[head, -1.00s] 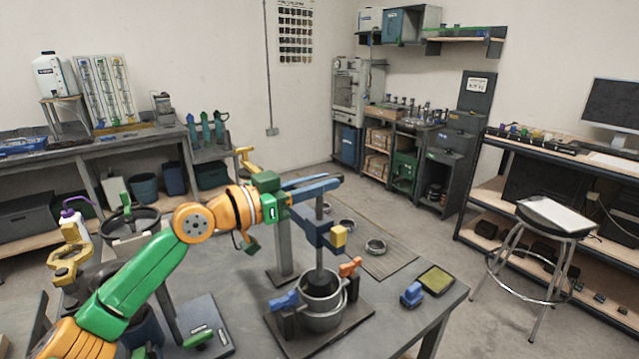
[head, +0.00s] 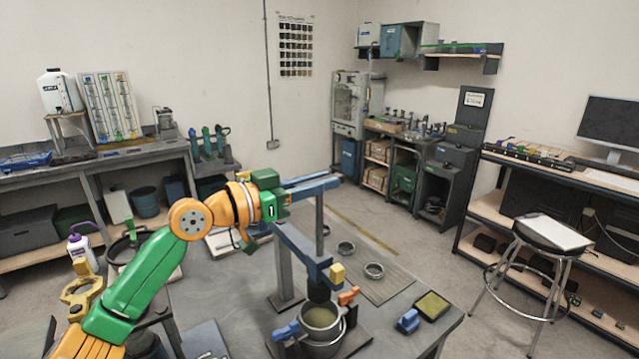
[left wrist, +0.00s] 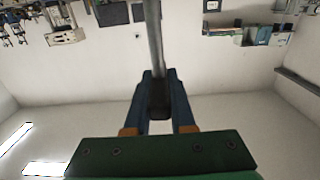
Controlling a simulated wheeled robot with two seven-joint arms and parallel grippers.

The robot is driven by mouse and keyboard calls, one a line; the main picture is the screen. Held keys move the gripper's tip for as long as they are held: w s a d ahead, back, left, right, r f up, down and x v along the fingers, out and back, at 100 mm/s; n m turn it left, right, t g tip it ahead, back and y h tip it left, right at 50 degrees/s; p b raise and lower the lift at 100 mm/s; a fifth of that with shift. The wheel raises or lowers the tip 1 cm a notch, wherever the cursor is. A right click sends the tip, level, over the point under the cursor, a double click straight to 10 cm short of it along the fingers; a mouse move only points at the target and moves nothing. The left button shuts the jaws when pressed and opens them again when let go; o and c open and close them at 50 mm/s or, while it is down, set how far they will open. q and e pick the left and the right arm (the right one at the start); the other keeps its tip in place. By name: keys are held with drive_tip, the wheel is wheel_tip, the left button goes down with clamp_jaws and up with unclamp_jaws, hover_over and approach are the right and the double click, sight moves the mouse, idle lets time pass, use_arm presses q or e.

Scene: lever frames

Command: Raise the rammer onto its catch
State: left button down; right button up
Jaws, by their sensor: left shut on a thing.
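The rammer's grey rod (head: 320,220) hangs upright through the blue guide arm (head: 300,247) of the frame. Its dark foot (head: 319,289) shows just under the guide arm and above the grey mould (head: 320,318). A yellow block (head: 337,273), perhaps the catch, sits at the guide arm's end; I cannot tell if it engages the rammer. My left gripper (head: 325,183) is shut on the rammer's top, above the guide. In the left wrist view its blue fingers (left wrist: 158,95) pinch a dark end of the rod (left wrist: 153,40). My right gripper is not in view.
The mould has an orange clamp (head: 348,296) and a blue clamp (head: 286,331) at its sides. A blue block (head: 408,321) and a tray with a yellow-green pad (head: 432,306) lie to the right on the bench.

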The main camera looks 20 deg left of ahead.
use_arm(q)
drive_tip(key=c, duration=0.9)
unclamp_jaws()
drive_tip(key=shift+r, duration=0.3)
drive_tip(key=shift+o, duration=0.7)
drive_tip(key=shift+f, duration=0.1)
drive_tip(key=shift+a, duration=0.1)
drive_tip(key=s+a+b, duration=0.1)
drive_tip(key=s+f+b, duration=0.1)
drive_tip(key=shift+s+a+b, duration=0.15)
drive_tip(key=shift+a+b, duration=0.2)
drive_tip(key=shift+b, duration=0.05)
drive_tip(key=b+v, duration=0.1)
drive_tip(key=v, duration=0.1)
drive_tip(key=r+v, duration=0.1)
drive_tip(key=v, duration=0.1)
drive_tip(key=shift+s+a+b, duration=0.1)
drive_tip(key=shift+b, duration=0.25)
drive_tip(key=shift+r, duration=0.1)
